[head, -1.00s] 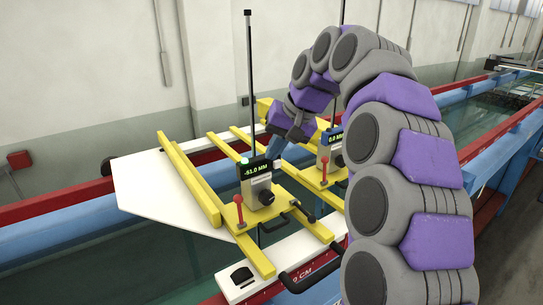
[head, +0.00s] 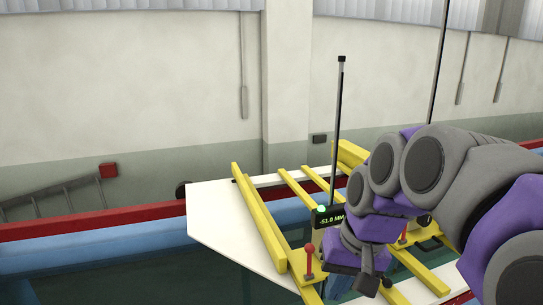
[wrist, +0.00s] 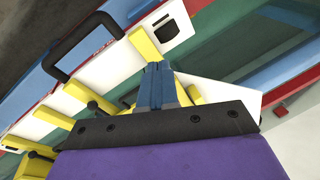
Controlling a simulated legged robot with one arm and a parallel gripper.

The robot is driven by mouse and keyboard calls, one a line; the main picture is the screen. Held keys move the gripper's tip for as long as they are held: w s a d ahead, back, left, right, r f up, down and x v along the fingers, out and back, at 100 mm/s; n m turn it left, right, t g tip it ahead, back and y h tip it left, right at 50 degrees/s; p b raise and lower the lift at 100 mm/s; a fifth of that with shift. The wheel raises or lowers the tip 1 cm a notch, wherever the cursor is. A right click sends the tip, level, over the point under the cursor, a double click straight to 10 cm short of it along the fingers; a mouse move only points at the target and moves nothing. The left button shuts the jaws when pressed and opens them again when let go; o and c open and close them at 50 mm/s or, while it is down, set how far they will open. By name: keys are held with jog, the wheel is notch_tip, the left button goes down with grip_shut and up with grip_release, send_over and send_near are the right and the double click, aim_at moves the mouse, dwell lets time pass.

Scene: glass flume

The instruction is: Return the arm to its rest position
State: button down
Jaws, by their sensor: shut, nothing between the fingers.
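My arm, grey and purple, fills the right of the head view and bends over the yellow-framed carriage (head: 262,222). My gripper (head: 372,286) points down in front of the carriage in the head view, apart from anything I can make out. In the wrist view its blue fingers (wrist: 157,84) are together with nothing between them. A gauge display (head: 329,216) reading about -51.0 MM shows just left of my arm, with a black rod (head: 337,120) rising above it. My arm hides much of the carriage's right side.
The flume's red rail (head: 90,222) and blue wall (head: 80,250) run along the left. A red-knobbed lever (head: 309,262) stands on the carriage. A black handle (wrist: 68,38) and white plate (wrist: 95,70) show in the wrist view. A ladder (head: 50,200) leans by the wall.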

jog(key=s+d+f+g+h, duration=0.1)
jog(key=s+f, duration=0.7)
jog(key=s, duration=0.3)
jog(key=s+d+f+g+h, duration=0.1)
jog(key=s+f+g, duration=0.1)
jog(key=s+f, duration=0.75)
notch_tip(320, 180, down, 26)
jog(key=s+b, duration=0.1)
jog(key=b, duration=2.6)
jog(key=shift+f+b, duration=0.25)
jog(key=shift+b, duration=0.05)
jog(key=shift+a, duration=0.15)
